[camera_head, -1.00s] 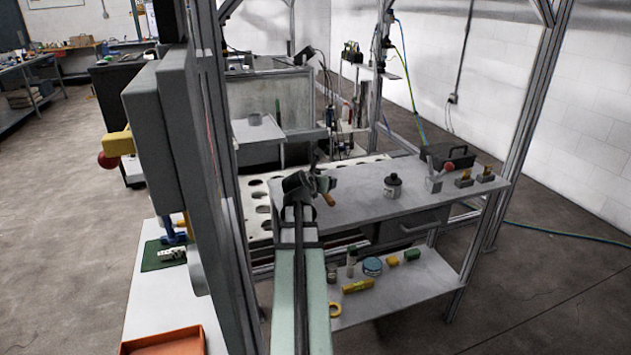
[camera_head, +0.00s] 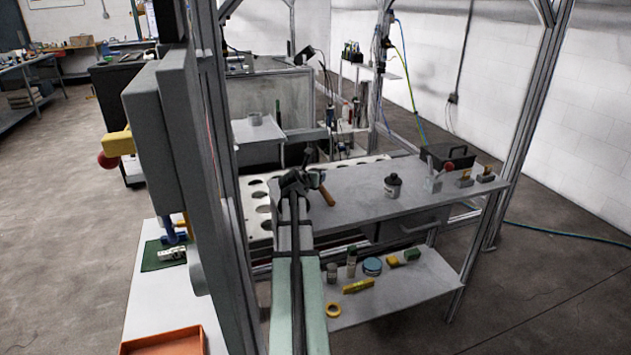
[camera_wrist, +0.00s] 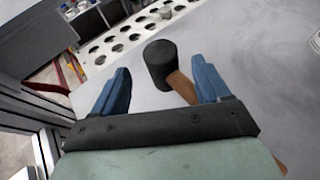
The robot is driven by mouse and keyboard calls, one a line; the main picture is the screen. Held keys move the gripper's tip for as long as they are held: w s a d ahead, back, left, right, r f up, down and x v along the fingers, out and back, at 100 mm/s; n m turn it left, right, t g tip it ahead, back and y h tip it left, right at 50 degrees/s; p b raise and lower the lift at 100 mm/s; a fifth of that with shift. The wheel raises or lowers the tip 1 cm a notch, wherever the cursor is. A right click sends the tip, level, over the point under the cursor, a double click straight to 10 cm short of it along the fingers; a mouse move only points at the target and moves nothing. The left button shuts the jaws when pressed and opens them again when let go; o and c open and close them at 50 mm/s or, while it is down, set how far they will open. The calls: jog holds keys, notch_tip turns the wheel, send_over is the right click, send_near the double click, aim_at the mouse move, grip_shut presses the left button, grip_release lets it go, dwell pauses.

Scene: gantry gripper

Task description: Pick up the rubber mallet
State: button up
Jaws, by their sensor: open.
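The rubber mallet has a dark, round head (camera_wrist: 160,62) and a brown wooden handle (camera_wrist: 183,87). It lies on the grey tabletop (camera_head: 365,195), near its left end. In the head view its handle (camera_head: 327,196) shows just right of my gripper (camera_head: 303,177), and the head is mostly hidden or hard to make out behind the gripper. In the wrist view my gripper (camera_wrist: 162,88) is open, with a blue finger on each side. The mallet head shows between and beyond the fingertips, and the handle runs toward the right finger, partly hidden by it. Nothing is held.
A grey canister (camera_head: 392,187) stands mid-table. A black toolbox (camera_head: 452,158) and small brass-topped blocks (camera_head: 464,179) sit at the right end. A white panel with round holes (camera_head: 258,208) lies left of the table. A lower shelf (camera_head: 425,283) holds tape and small items. Metal posts (camera_head: 520,120) frame the bench.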

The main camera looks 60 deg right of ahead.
jog(key=shift+x, duration=2.65)
jog(key=shift+s+r, duration=0.1)
jog(key=shift+c, duration=0.4)
jog(key=c, duration=1.3)
jog(key=shift+r, duration=0.15)
